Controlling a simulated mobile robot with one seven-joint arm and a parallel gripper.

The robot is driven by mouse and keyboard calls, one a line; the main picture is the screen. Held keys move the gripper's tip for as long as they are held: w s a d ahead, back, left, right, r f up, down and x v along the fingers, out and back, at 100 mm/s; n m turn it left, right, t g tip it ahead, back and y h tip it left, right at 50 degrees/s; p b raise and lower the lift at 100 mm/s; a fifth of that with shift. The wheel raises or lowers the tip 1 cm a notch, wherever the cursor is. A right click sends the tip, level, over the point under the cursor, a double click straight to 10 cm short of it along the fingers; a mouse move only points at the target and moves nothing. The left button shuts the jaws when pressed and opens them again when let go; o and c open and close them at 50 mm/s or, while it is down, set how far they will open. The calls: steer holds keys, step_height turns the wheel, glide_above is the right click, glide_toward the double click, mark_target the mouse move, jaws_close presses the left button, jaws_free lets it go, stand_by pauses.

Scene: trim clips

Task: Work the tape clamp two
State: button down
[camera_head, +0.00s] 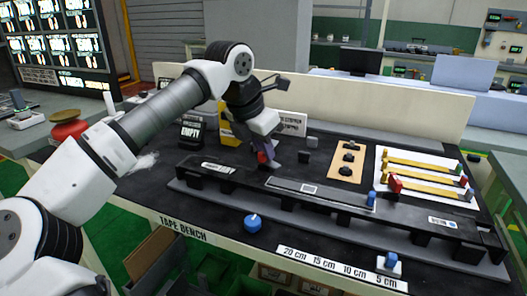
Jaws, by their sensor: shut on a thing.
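My gripper (267,150) is low over the back edge of the long black rail (330,201), left of the middle of the bench. It is shut on a small red piece (262,157), which is mostly hidden by the fingers. Which clamp this piece belongs to cannot be read. A small blue piece (371,198) stands upright on the rail further right. A red block (395,184) sits at the left end of the yellow strips on a white board (425,158), away from my gripper.
A wooden plate with black knobs (347,160) lies right of my gripper. A blue round knob (252,223) and a length label strip (340,270) are at the front. An "EMPTY" sign (191,134) and a yellow sign (229,130) stand behind my arm. Bare black bench shows in front.

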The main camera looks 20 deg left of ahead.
steer(key=shift+n, duration=0.3)
stand_by(0.4)
steer(key=c, duration=1.4)
jaws_free()
steer(key=shift+c, duration=0.2)
steer(key=p+v, duration=0.8)
steer(key=v, duration=0.6)
steer(key=shift+d, duration=0.2)
steer(key=shift+d, duration=0.1)
